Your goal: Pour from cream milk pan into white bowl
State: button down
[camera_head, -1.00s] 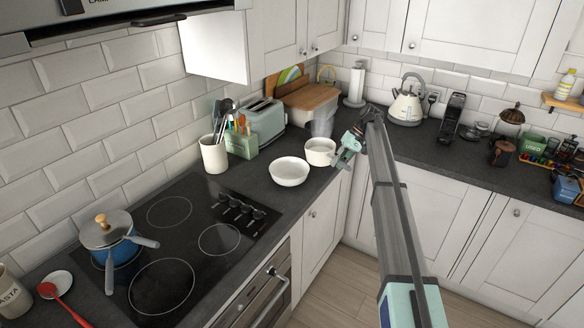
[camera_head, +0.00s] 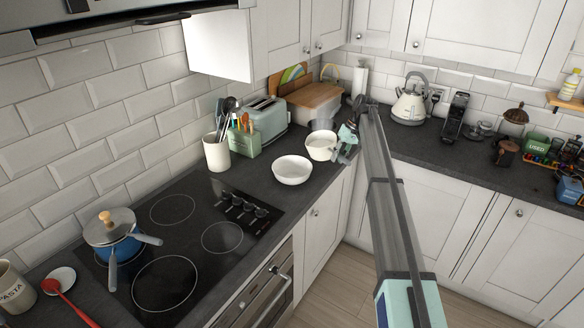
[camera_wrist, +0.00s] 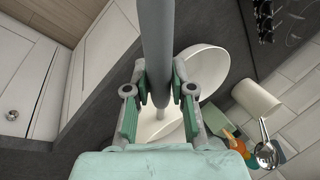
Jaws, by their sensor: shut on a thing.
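The cream milk pan (camera_head: 321,147) is just behind and right of the white bowl (camera_head: 292,171) in the head view. It looks roughly level and seems slightly above the worktop, though the gap is hard to judge. My gripper (camera_head: 343,143) is on the pan's right side. In the wrist view my gripper (camera_wrist: 160,95) is shut on the pan's grey handle. The pan's pale inside (camera_wrist: 158,128) shows below the fingers, partly hidden by them. The white bowl (camera_wrist: 208,65) shows beyond, on the hob side. The bowl stands upright on the worktop. The contents of the pan cannot be made out.
A utensil crock (camera_head: 216,152), green holder (camera_head: 245,143) and toaster (camera_head: 264,122) stand behind the bowl. The hob (camera_head: 190,235) lies left, with a lidded blue pot (camera_head: 124,250). A wooden-lidded bread bin (camera_head: 314,98) stands behind the pan. Worktop in front of the bowl is clear.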

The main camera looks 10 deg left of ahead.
jog(key=shift+s+a+t+h+b, duration=0.35)
jog(key=shift+s+a+t+h, duration=0.05)
jog(key=shift+a+h, duration=0.3)
jog(key=shift+s+a+t+h+b, duration=0.4)
jog(key=shift+a+h, duration=0.2)
jog(key=shift+h, duration=0.1)
jog(key=shift+s+a+r+h, duration=0.1)
jog(key=shift+s+a+h, duration=0.05)
jog(key=shift+a+h, duration=0.2)
jog(key=shift+s+a+r+t+h+b, duration=0.3)
jog(key=shift+s+a+t+h+b, duration=0.1)
jog(key=shift+a+t+h, duration=0.2)
dwell(0.4)
jog(key=shift+s+a+r+t+h+b, duration=0.2)
jog(key=shift+a+r+t+h+b, duration=0.1)
jog(key=shift+a+t+h+b, duration=0.3)
dwell(1.0)
jog(key=shift+s+a+f+t+h+b, duration=0.2)
jog(key=shift+f+t+h+b, duration=0.3)
jog(key=shift+h+b, duration=0.3)
jog(key=shift+s+a+f+t+h+b, duration=0.15)
jog(key=shift+f+t+h+b, duration=0.15)
jog(key=shift+f+h+b, duration=0.4)
dwell(0.6)
jog(key=shift+a+h+b, duration=0.1)
jog(key=shift+h+b, duration=0.15)
jog(key=shift+b, duration=0.25)
